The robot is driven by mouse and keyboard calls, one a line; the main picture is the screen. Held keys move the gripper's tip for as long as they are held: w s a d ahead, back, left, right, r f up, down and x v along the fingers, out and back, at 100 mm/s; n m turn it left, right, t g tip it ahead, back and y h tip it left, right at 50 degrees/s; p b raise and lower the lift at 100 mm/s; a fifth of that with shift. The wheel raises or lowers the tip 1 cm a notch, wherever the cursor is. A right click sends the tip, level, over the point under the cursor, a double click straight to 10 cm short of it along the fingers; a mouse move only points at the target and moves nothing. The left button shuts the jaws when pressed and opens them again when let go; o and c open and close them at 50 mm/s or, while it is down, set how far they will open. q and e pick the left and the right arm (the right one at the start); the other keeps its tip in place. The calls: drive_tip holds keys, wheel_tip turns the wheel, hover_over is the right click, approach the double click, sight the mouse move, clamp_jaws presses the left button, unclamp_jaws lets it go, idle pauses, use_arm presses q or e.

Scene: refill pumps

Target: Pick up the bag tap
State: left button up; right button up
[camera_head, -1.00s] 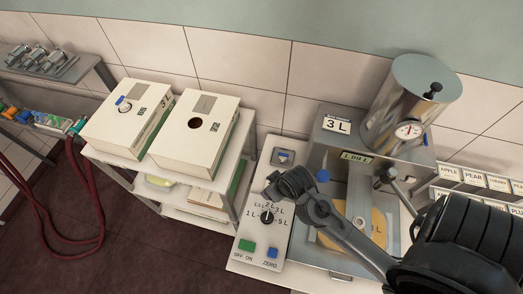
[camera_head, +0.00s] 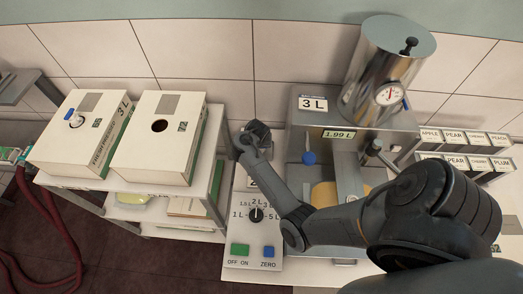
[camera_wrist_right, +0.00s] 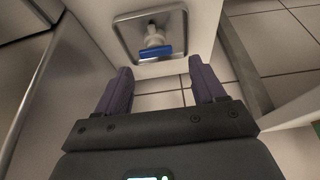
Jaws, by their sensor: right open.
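The bag tap (camera_wrist_right: 153,42), a white fitting with a blue bar across it, sits in a square metal-rimmed recess (camera_wrist_right: 131,42) in the right wrist view. My right gripper (camera_wrist_right: 159,78) is open, with its two dark fingers pointing toward the recess. The tap lies just ahead of the fingertips, apart from them and not between them. In the head view my right gripper (camera_head: 250,136) is over the back end of the white control panel and hides the tap there. My left gripper is not in view.
A steel filling machine (camera_head: 316,119) with a gauge stands right of the panel. Two white boxes, one (camera_head: 84,140) with a capped opening and one (camera_head: 150,150) with an open hole, sit on a shelf at left. Label cards (camera_head: 455,162) stand at right.

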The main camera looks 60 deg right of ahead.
drive_tip(key=x, duration=0.3)
drive_tip(key=shift+f+b, duration=0.1)
drive_tip(key=shift+b, duration=0.3)
drive_tip(key=shift+s+d+b+x, duration=0.1)
drive_tip(key=shift+d+b+x, duration=0.15)
drive_tip(key=shift+x, duration=0.9)
drive_tip(key=shift+s+d+b+x, duration=0.15)
drive_tip(key=shift+b+x, duration=0.2)
drive_tip(key=shift+x, duration=0.8)
drive_tip(key=shift+w+d+f, duration=0.1)
drive_tip(key=shift+f, duration=0.25)
drive_tip(key=shift+c, duration=0.3)
drive_tip(key=c, duration=0.8)
drive_tip(key=shift+o, duration=0.2)
